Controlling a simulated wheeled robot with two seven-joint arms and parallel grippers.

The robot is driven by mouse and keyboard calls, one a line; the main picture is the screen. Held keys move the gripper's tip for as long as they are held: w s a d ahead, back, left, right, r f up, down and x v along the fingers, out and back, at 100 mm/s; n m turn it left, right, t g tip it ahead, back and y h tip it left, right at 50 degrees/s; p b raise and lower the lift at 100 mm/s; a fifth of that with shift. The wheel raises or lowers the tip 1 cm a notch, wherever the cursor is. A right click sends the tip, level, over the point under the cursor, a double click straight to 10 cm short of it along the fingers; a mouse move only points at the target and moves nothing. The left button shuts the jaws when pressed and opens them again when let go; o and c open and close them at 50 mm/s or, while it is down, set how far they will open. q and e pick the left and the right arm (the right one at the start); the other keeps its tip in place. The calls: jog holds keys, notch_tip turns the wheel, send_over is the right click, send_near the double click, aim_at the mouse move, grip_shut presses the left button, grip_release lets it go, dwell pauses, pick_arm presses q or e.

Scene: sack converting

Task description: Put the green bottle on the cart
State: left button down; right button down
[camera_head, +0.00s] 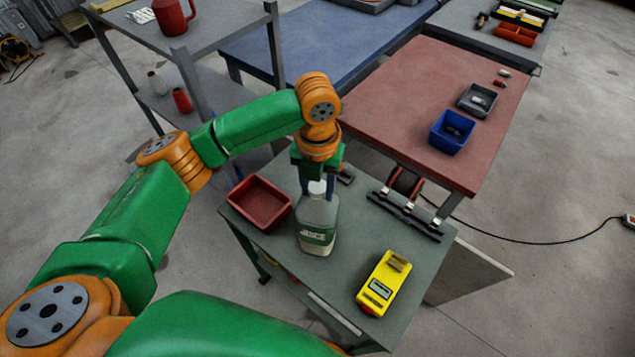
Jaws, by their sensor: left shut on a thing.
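A grey-green bottle (318,222) with a white cap and a green label stands upright in the picture, over the green-grey top of a small cart or bench (345,250). My left gripper (317,187) comes down from above and is shut on the bottle at its cap and neck. The fingers partly hide the bottle's top. I cannot tell whether the bottle's base touches the surface. My right gripper is not in view.
On the same surface are a red tray (259,203) left of the bottle, a yellow device (384,283) at the front right, and a black rail with clips (405,213). A red table (430,100) with a blue bin (452,131) stands behind. A grey shelf (228,25) stands at upper left.

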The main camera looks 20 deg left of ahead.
pick_arm(q)
jog(key=shift+c, duration=1.9)
grip_release()
jog(key=shift+s+f, duration=0.1)
notch_tip(320, 180, up, 5)
jog(key=shift+r+b, duration=0.2)
jog(key=shift+b, duration=0.6)
notch_tip(320, 180, up, 7)
jog(key=p, duration=0.1)
jog(key=shift+f, duration=0.1)
